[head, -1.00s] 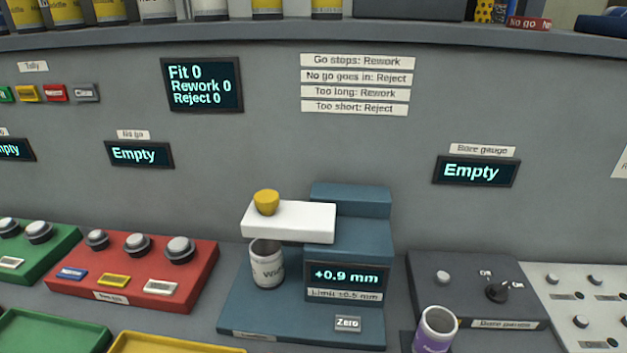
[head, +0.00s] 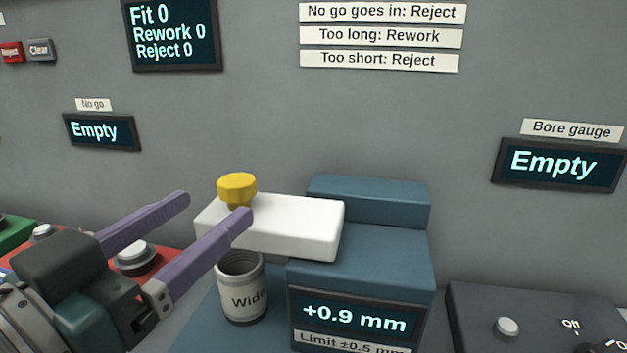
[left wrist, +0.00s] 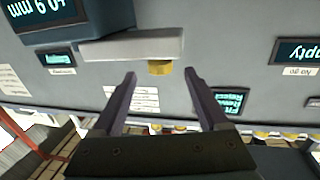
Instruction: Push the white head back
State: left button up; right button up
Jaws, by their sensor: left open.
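The white head (head: 290,228) is a flat white block with a yellow knob (head: 237,187) on top near its left end. It juts left from the blue length gauge (head: 385,255), over a grey cylinder labelled "Wide" (head: 242,290). My left gripper (head: 215,205) is open, with two purple fingers. In the head view, the nearer fingertip overlaps the white head just below the knob; I cannot tell whether it touches. The left wrist view shows the white head (left wrist: 135,47) and knob (left wrist: 160,68) beyond the open, empty fingers (left wrist: 160,74). My right gripper is not in view.
The gauge display (head: 353,318) reads +0.9 mm. A red block with grey knobs (head: 135,256) lies behind my left gripper. The dark bore gauge base (head: 500,310) is at the lower right. The grey wall (head: 400,130) stands close behind the gauge.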

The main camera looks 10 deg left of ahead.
aim_at(271, 209)
pick_arm(q)
jog(key=x, duration=0.9)
jog(key=shift+w+d, duration=0.1)
jog(key=shift+w, duration=0.15)
jog(key=shift+c, duration=0.2)
grip_shut()
dwell(0.9)
